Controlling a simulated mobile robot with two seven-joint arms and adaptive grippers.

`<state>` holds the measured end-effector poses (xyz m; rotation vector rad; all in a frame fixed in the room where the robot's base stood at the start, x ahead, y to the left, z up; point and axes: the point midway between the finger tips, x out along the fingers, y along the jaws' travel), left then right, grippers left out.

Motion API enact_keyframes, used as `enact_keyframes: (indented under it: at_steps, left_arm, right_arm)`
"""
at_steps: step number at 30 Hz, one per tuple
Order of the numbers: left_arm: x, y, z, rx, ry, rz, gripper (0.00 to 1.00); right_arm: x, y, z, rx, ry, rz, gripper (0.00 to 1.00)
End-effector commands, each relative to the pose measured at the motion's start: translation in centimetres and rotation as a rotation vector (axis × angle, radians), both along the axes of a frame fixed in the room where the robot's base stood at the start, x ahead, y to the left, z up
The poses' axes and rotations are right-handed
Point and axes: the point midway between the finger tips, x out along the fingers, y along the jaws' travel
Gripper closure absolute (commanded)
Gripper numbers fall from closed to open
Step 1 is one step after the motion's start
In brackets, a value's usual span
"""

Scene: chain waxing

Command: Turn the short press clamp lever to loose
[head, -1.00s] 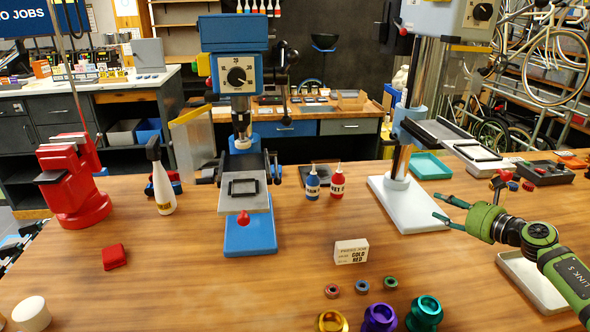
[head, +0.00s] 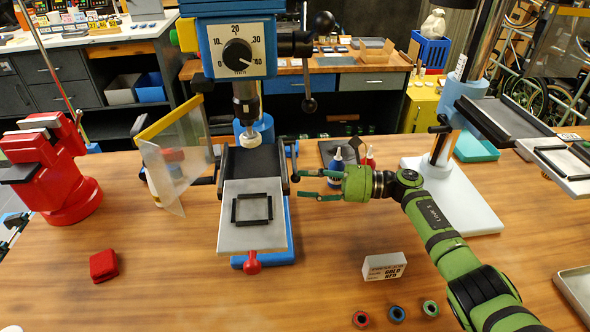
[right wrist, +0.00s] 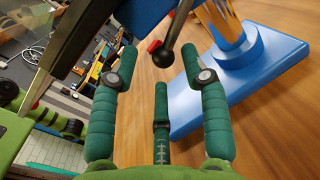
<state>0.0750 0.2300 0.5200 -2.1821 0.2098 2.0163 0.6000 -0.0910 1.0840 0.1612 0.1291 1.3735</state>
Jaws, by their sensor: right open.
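The short press is blue, with a dial head (head: 238,52) above a grey work table (head: 253,226). A dark clamp lever (head: 295,160) stands at the right side of that table. In the right wrist view the lever shows as a dark rod with a round ball end (right wrist: 162,57), with a small red piece beside it. My right gripper (head: 301,185) is open and empty, just right of the press table, its fingers pointing left. In the right wrist view its fingertips (right wrist: 160,62) spread around the ball end without visibly closing on it. My left gripper is not in view.
The tall press's white base (head: 470,205) stands to the right. A blue bottle (head: 336,165) and a red one are behind my right gripper. A clear guard (head: 172,165) stands left of the press, and a red vise (head: 62,175) farther left.

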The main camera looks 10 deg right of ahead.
Motion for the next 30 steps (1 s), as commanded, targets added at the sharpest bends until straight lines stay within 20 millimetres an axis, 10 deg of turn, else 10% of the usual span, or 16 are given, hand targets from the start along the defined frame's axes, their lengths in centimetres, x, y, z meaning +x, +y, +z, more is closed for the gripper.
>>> enact_keyframes:
  at_steps: [17, 21, 30]
  left_arm:
    - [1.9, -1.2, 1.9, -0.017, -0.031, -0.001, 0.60]
    - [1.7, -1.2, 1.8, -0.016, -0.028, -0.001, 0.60]
    - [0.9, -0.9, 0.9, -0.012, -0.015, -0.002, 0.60]
  right_arm:
    - [0.7, 3.2, 0.0, -0.001, -0.001, -0.003, 0.54]
    - [0.7, 3.2, 0.0, -0.002, -0.001, -0.003, 1.00]
    - [0.7, 3.0, -0.1, -0.005, 0.017, -0.006, 1.00]
